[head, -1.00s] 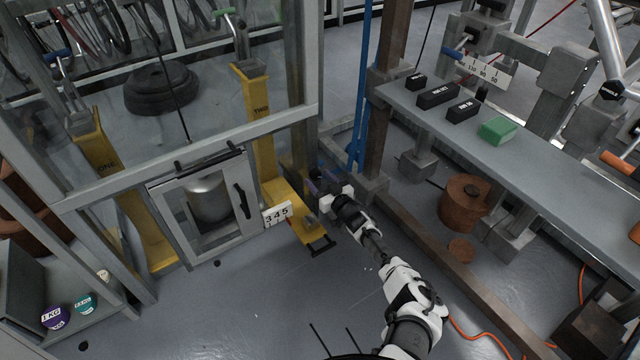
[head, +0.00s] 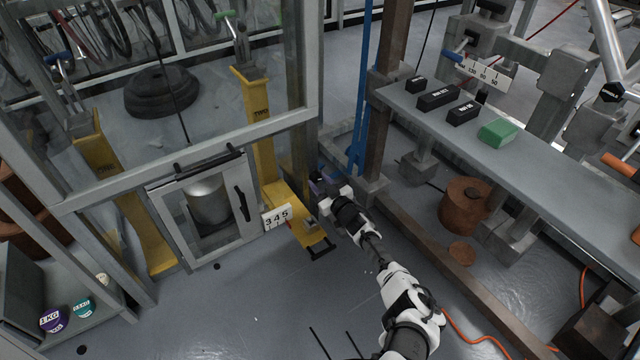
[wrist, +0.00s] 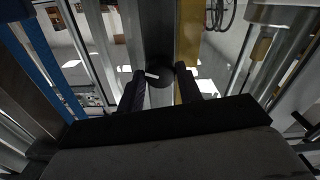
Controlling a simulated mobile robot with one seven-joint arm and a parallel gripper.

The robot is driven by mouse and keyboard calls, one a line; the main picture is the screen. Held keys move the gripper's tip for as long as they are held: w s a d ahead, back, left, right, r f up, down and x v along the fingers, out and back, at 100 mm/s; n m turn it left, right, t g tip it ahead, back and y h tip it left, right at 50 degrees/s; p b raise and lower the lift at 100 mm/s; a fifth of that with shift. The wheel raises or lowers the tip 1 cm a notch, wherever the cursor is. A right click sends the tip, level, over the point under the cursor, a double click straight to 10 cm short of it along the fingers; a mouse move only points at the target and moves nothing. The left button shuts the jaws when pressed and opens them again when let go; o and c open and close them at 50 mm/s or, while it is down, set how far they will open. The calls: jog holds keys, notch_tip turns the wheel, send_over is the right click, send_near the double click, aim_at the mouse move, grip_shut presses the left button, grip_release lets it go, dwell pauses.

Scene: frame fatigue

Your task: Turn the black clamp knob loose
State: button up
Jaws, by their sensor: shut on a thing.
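The black clamp knob (wrist: 160,76) is a dark round shape between the two fingertips in the wrist view, in front of a grey upright post. My gripper (wrist: 161,80) is shut on the knob, with one dark finger on each side of it. In the head view my gripper (head: 322,185) reaches in low at the foot of the frame's corner post, just right of the yellow rail marked TWO (head: 262,135). The knob is hidden behind my gripper and wrist there.
A plate reading 345 (head: 276,216) stands left of my gripper by the yellow foot. A blue upright bar (head: 361,90) and a brown post (head: 388,50) stand close on the right. A grey bench (head: 560,165) carries black blocks and a green block.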

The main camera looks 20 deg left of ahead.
jog(key=shift+n, duration=0.4)
jog(key=o, duration=1)
jog(key=shift+d, duration=0.15)
jog(key=shift+s+d+r+p, duration=0.15)
jog(key=shift+s+d+p, duration=0.1)
jog(key=shift+p, duration=0.35)
jog(key=p+v, duration=0.9)
jog(key=v, duration=0.4)
jog(key=shift+p, duration=0.4)
jog(key=shift+a, duration=0.1)
